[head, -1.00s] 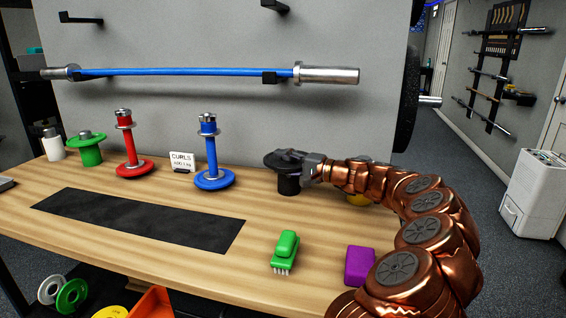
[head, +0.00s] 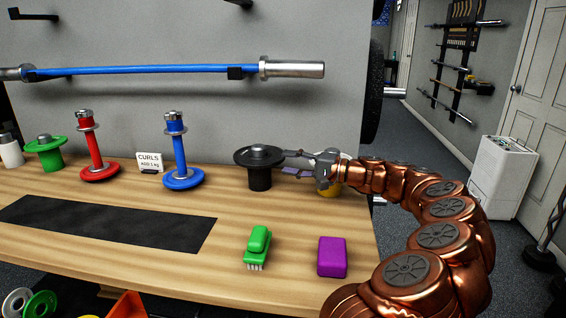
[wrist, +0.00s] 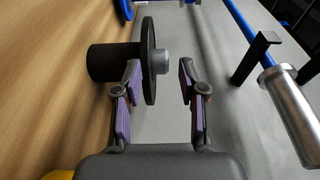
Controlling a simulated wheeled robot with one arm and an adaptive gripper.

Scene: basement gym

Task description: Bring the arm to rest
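My gripper (head: 297,164) is at the right end of the bench, beside a black weight holder with a wide disc and a silver knob (head: 258,170). My copper arm curves back along the right side of the bench.
A yellow object (head: 328,190) is partly hidden behind my gripper. A green brush (head: 257,247) and a purple block (head: 332,257) lie near the front. Red (head: 98,150) and blue (head: 178,155) weight posts stand left. A blue barbell (head: 150,70) hangs on the wall.

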